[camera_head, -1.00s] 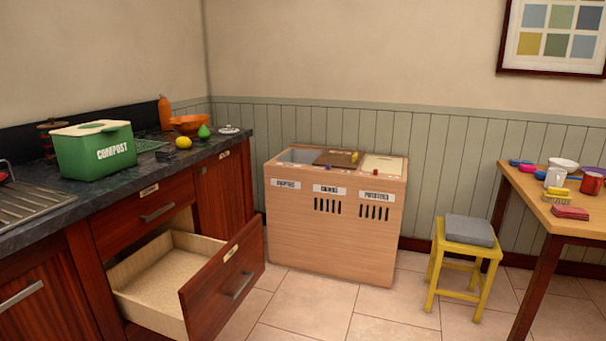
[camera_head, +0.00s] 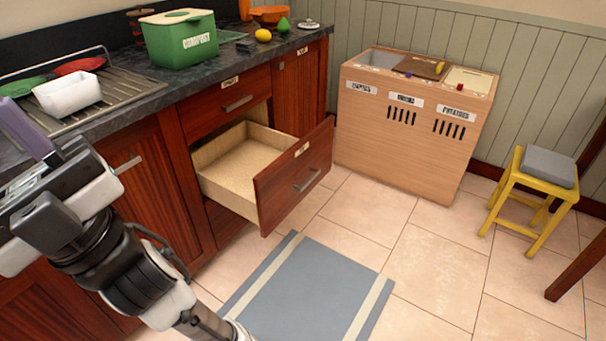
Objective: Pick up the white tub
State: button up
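A white tub (camera_head: 68,95) stands on the ribbed metal drainer (camera_head: 118,88) on the dark counter at the left. My gripper (camera_head: 22,128) shows only in part at the left edge, apart from the tub in the picture. Its fingertips cannot be made out clearly, so its opening cannot be told.
Red (camera_head: 79,66) and green (camera_head: 22,86) dishes lie beside the tub. A green compost bin (camera_head: 180,40) stands farther along the counter. An open, empty drawer (camera_head: 240,165) juts out below. A wooden bin cabinet (camera_head: 412,150) and yellow stool (camera_head: 532,195) stand beyond. The floor mat (camera_head: 305,285) is clear.

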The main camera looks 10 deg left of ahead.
aim_at(63, 97)
jog(key=u, duration=1.5)
